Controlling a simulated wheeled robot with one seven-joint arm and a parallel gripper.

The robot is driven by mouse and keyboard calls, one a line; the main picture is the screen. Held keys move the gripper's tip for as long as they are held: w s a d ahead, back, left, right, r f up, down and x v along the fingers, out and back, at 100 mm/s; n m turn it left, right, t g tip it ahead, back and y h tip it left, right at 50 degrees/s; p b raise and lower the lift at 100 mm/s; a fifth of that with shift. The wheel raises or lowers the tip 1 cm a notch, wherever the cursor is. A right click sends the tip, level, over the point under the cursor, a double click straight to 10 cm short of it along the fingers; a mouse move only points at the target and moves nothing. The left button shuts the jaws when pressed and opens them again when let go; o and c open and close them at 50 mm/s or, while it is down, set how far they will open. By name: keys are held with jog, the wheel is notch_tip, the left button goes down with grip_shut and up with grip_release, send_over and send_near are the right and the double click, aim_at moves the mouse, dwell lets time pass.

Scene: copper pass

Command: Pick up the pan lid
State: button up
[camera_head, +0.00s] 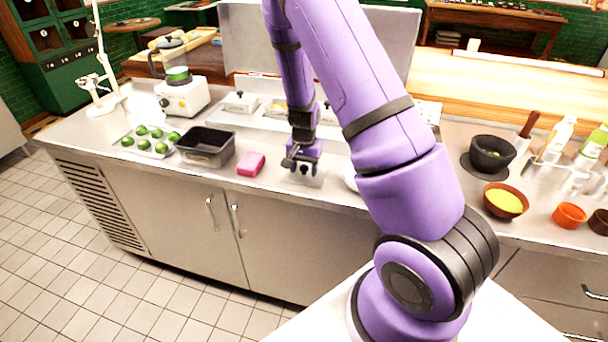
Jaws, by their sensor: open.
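My gripper (301,167) is open above the front part of the steel counter, fingers pointing down. A small, flat, shiny grey piece (308,181), which looks like a pan lid, lies on the counter just below the fingers. Its middle is partly hidden by the gripper, and I cannot tell whether the fingers touch it. Behind, a row of inset pans has similar steel lids, one of them at the left end (240,101). My arm hides part of that row.
A pink sponge (251,164) and a black container (206,147) stand left of my gripper, beyond them a tray of limes (148,151) and a blender (181,95). A white round thing (349,177) is half hidden by my arm. Bowls (505,201) and bottles stand at right.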

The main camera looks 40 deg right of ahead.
jog(key=c, duration=1)
